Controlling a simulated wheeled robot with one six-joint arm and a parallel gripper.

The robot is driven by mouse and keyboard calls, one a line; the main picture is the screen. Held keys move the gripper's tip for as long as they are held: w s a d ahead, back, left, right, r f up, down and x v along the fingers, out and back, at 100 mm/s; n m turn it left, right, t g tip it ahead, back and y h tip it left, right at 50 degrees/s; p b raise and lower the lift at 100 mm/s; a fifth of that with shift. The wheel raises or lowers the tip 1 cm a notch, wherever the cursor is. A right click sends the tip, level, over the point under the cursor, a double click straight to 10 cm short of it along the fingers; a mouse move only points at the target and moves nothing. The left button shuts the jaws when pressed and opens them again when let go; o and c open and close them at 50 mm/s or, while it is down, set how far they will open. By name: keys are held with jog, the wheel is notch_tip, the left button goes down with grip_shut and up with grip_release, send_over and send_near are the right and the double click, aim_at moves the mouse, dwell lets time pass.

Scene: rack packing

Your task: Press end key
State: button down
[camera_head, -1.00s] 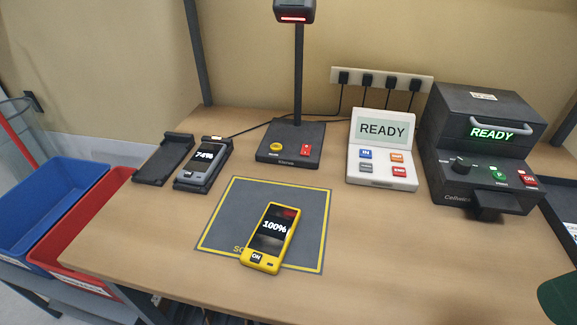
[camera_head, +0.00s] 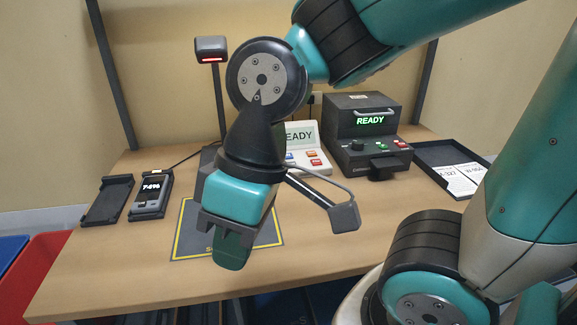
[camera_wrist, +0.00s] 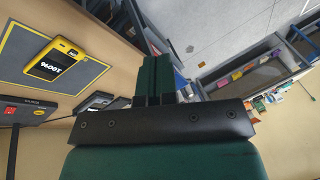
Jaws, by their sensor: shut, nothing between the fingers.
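The white key terminal (camera_head: 294,127) stands at the back middle of the table, its READY screen partly covered by my arm. Its red key (camera_head: 316,162), marked END in the earlier view, sits at the lower right of the keypad, below an orange key (camera_head: 311,154). A blue key (camera_head: 289,157) shows at the left. My gripper (camera_head: 232,258) points down over the front of the table, in front of the terminal and apart from it. In the wrist view its green fingers (camera_wrist: 154,72) are together and empty. The terminal is not visible in the wrist view.
A dark machine (camera_head: 350,120) reading READY stands right of the terminal. A scanner stand (camera_head: 216,100) is on its left, partly hidden. The yellow phone (camera_wrist: 57,62) lies on the dark mat (camera_wrist: 30,35). A docked handset (camera_head: 151,192) is at left, a black tray (camera_head: 425,169) at right.

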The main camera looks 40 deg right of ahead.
jog(key=w+d+f+m+t+h+p, duration=0.1)
jog(key=w+d+m+t+h+p, duration=0.2)
jog(key=w+d, duration=0.8)
jog(key=w+d+f+m+h+p, duration=0.1)
jog(key=w+d+m+h+p, duration=0.2)
jog(key=w+d+m, duration=0.75)
jog(key=g+h+p, duration=0.1)
jog(key=h+p, duration=0.2)
jog(key=h, duration=0.4)
send_over(315, 161)
notch_tip(315, 161, down, 5)
jog(key=shift+w+f+m, duration=0.1)
jog(key=shift+f+m, duration=0.05)
jog(key=shift+m, duration=0.1)
jog(key=shift+f+b, duration=2.65)
jog(key=shift+f, duration=1.8)
